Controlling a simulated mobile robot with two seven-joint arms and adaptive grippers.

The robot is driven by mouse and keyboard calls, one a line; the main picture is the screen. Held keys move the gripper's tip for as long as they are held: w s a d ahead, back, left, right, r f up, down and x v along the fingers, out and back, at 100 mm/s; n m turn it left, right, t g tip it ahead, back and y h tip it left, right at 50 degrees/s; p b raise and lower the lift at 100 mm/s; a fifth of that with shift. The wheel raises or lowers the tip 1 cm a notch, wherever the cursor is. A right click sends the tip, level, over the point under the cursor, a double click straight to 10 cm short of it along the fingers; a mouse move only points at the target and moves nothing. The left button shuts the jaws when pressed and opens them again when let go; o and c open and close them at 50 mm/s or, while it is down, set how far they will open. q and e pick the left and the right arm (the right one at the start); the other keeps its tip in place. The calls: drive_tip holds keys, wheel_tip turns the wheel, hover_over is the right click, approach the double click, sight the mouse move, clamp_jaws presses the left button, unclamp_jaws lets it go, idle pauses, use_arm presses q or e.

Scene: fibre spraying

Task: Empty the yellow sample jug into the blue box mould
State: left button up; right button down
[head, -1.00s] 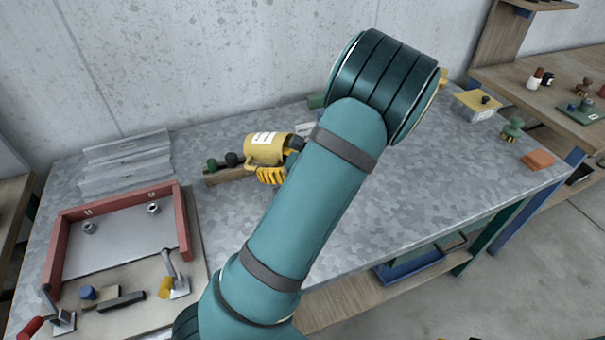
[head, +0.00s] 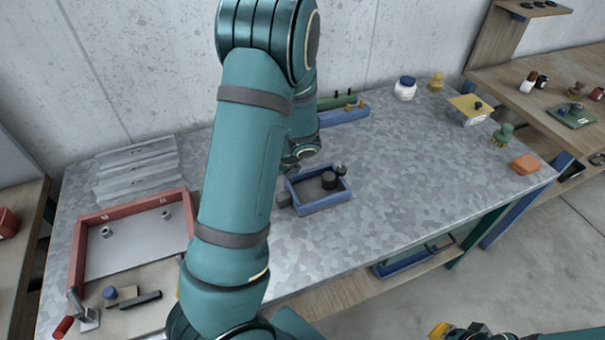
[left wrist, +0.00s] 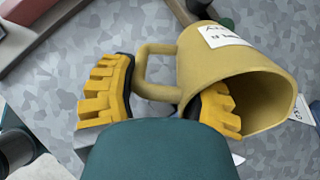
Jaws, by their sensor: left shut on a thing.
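The yellow sample jug (left wrist: 215,65) shows in the left wrist view, with a white label and its open mouth facing lower right. My left gripper (left wrist: 163,98) has its yellow fingers on either side of the jug's handle and is shut on it. In the head view my left arm hides the jug and that gripper. The blue box mould (head: 322,204) sits on the metal-topped table just right of my left arm, with dark cylinders at its far right corner. My right gripper (head: 440,330) shows only partly at the bottom edge.
A red-framed mould (head: 131,203) with clamps lies at the table's left. Ridged grey sheets (head: 135,170) lie behind it. Blue and green bars (head: 343,116), a white jar (head: 405,88) and a yellow-lidded box (head: 470,110) stand farther back.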

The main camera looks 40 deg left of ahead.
use_arm(q)
drive_tip(key=s+a+r+t+h+p, duration=0.1)
drive_tip(key=a+r+t+h+p, duration=0.1)
drive_tip(key=a+r+h, duration=0.2)
drive_tip(key=a+h, duration=0.1)
drive_tip(key=h, duration=0.2)
drive_tip(key=shift+s+a+r, duration=0.15)
drive_tip(key=shift+s+r, duration=0.2)
idle(0.6)
